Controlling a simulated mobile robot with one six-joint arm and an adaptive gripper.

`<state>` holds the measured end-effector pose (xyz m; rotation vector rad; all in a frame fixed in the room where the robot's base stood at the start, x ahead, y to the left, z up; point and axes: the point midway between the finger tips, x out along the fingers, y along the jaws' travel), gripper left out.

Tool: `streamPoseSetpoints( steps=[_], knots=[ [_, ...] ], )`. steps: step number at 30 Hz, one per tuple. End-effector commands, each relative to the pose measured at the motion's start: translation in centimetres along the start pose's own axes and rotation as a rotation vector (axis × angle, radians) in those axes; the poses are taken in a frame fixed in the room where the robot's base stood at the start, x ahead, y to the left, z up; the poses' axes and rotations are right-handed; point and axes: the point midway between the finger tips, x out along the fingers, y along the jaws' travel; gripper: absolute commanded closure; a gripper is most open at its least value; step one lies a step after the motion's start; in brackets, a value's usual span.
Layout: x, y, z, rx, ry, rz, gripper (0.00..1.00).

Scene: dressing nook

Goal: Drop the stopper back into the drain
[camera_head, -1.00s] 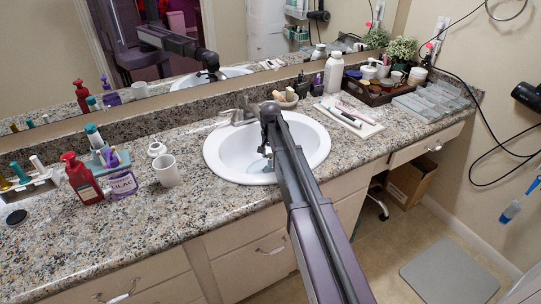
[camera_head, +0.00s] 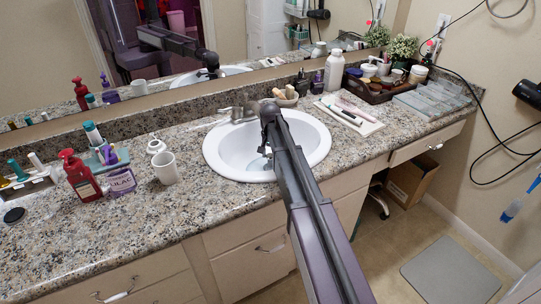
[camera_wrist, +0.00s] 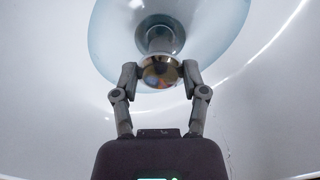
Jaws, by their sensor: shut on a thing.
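The sink (camera_head: 226,160) is a white oval basin set in the granite counter, and my arm reaches over its front rim into it. In the wrist view, my gripper (camera_wrist: 160,76) is shut on the stopper (camera_wrist: 161,64), a round, shiny metal piece held between the two fingertips. The drain (camera_wrist: 160,37) shows as a dark round metal fitting just beyond the stopper, inside a pale blue area of the basin (camera_wrist: 267,90). I cannot tell whether stopper and drain touch. In the head view, my arm hides the stopper and most of the drain area.
The faucet (camera_head: 238,112) stands behind the basin. A white mug (camera_head: 165,168), a red pump bottle (camera_head: 80,177) and a lilac bottle (camera_head: 121,181) stand to the left. A tray with pens (camera_head: 349,118) and a dark basket (camera_head: 379,94) are to the right. The front-left counter is mostly clear.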

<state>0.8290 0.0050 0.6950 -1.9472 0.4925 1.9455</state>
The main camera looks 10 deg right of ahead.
Motion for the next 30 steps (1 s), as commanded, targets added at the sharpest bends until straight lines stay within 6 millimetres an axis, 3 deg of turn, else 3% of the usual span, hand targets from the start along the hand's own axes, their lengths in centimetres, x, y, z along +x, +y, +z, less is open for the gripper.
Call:
streamPoseSetpoints(
  steps=[30],
  knots=[
    [1.9,0.0,0.0,0.0,0.0,0.0,0.92]
  ],
)
